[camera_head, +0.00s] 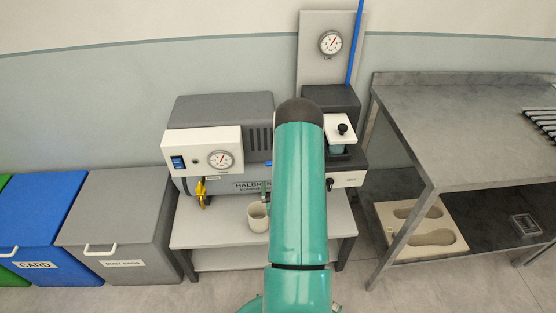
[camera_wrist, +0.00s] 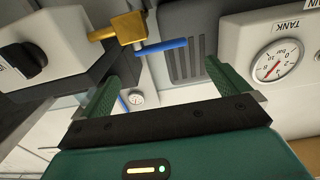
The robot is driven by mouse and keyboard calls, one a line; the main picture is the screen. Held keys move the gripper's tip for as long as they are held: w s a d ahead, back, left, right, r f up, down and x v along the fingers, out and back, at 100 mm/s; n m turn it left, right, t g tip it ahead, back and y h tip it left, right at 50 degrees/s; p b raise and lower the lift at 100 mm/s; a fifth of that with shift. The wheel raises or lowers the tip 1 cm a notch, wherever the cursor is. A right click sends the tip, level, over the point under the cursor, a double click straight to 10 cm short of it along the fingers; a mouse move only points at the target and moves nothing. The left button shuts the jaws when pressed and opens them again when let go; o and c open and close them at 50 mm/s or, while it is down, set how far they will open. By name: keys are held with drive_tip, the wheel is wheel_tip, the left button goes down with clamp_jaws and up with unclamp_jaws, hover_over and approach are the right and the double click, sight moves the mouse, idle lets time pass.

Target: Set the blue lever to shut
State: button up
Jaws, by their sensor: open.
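The blue lever (camera_wrist: 162,47) shows in the wrist view beside a brass valve body (camera_wrist: 128,28). It lies nearly level in the picture, pointing right, roughly parallel to the brass stub on the valve's left. My gripper (camera_wrist: 160,75) is open, with its two green fingers apart and nothing between them. The lever appears beyond the fingertips, in the gap between them; I see no contact. A small blue bit (camera_head: 268,163) at the arm's left edge may be the lever.
The compressor (camera_head: 222,110) stands on a low grey bench (camera_head: 208,232) with a cup (camera_head: 258,218). A tank gauge (camera_wrist: 278,61) is at right in the wrist view; a white housing with a black knob (camera_wrist: 22,62) is at left. A metal table (camera_head: 450,130) stands right, bins (camera_head: 115,215) left.

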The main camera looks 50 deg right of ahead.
drive_tip(key=x, duration=1.3)
drive_tip(key=shift+w+d, duration=0.25)
drive_tip(key=shift+w, duration=0.05)
drive_tip(key=c, duration=1.1)
